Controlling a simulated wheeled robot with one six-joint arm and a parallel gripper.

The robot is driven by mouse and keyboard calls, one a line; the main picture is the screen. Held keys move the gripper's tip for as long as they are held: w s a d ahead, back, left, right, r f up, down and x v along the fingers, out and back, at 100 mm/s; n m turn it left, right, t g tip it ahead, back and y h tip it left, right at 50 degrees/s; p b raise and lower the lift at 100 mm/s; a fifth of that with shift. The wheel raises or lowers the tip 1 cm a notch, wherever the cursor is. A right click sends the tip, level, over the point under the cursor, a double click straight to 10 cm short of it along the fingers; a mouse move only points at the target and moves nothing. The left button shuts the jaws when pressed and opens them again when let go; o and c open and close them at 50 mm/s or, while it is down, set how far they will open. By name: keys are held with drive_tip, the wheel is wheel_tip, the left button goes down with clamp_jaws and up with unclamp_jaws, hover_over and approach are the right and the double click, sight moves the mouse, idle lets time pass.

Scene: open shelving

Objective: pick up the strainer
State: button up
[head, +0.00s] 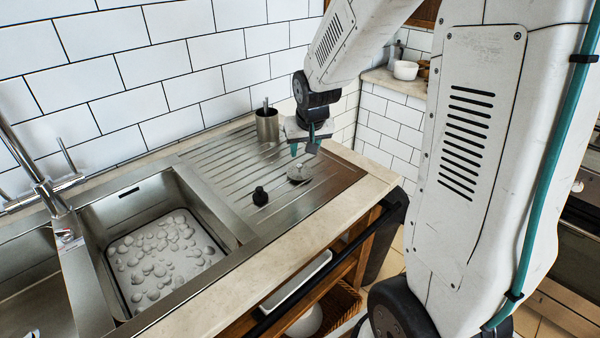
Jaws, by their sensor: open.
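The strainer appears to be the small, round, grey metallic piece (299,173) on the ribbed steel drainboard (225,160), in the head view. My gripper (304,150) is open, with its teal-tipped fingers pointing down. It hovers just above the strainer in the picture, with nothing visible between the fingers. The exact gap between the fingertips and the strainer is hard to tell.
A small black stopper-like object (260,196) stands left of the strainer. A metal cup (267,125) stands at the back by the tiled wall. The counter's front edge (375,188) runs at right.

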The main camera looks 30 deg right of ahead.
sight(299, 164)
drive_tip(key=x, duration=0.7)
drive_tip(key=shift+w+a+f, duration=0.15)
drive_tip(key=shift+a+f, duration=0.1)
clamp_jaws()
